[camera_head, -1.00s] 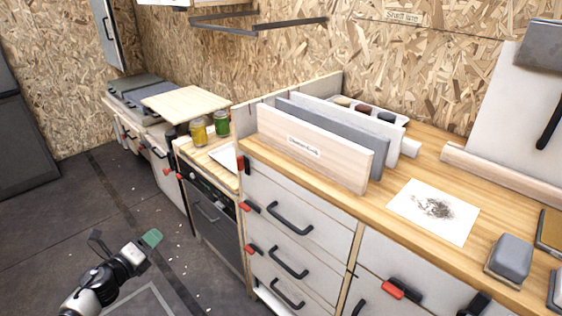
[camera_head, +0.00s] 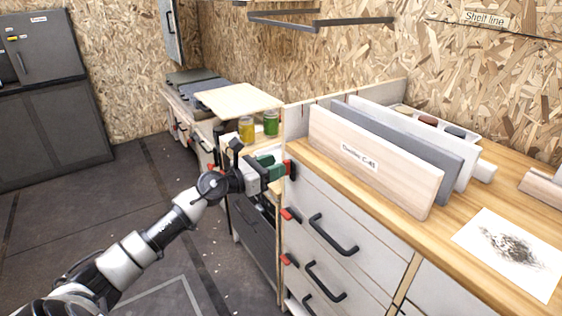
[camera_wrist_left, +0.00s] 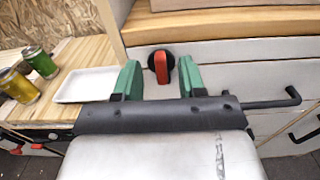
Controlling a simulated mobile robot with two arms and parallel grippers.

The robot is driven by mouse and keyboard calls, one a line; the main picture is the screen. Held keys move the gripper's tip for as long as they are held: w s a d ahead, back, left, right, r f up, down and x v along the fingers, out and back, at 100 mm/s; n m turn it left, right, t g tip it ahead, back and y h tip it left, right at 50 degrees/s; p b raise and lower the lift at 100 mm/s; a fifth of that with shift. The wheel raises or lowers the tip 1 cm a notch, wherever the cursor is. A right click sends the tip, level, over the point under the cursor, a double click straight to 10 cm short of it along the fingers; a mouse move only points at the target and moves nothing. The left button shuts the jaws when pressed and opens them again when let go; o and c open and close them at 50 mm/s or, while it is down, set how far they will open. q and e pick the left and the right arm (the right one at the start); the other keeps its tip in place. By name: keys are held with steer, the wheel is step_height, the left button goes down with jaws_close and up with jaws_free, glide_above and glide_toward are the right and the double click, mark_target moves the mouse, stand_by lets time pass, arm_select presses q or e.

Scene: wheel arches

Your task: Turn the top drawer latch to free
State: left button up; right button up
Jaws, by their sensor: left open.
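The uppermost drawer latch (camera_head: 291,171) is a red lever on a black round base at the upper left of the drawer front (camera_head: 337,211). In the left wrist view the latch (camera_wrist_left: 161,68) stands upright, with its red lever between the fingers. My left gripper (camera_head: 281,168) is at the latch. Its two green fingers are open, one on each side of the lever, in the left wrist view (camera_wrist_left: 160,76). I cannot tell whether they touch it. The black top drawer handle (camera_head: 333,235) lies lower right of the latch. My right gripper is not in view.
Two more red latches (camera_head: 290,214) sit below on the same cabinet. The wooden worktop (camera_head: 450,240) above holds upright panels (camera_head: 370,160). A yellow can (camera_head: 246,130), a green can (camera_head: 271,123) and a white tray (camera_wrist_left: 87,85) are on the counter to the left.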

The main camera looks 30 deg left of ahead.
arm_select(q)
steer(key=shift+x, duration=1.25)
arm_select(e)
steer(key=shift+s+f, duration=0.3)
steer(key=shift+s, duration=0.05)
arm_select(q)
steer(key=shift+c, duration=0.3)
jaws_close()
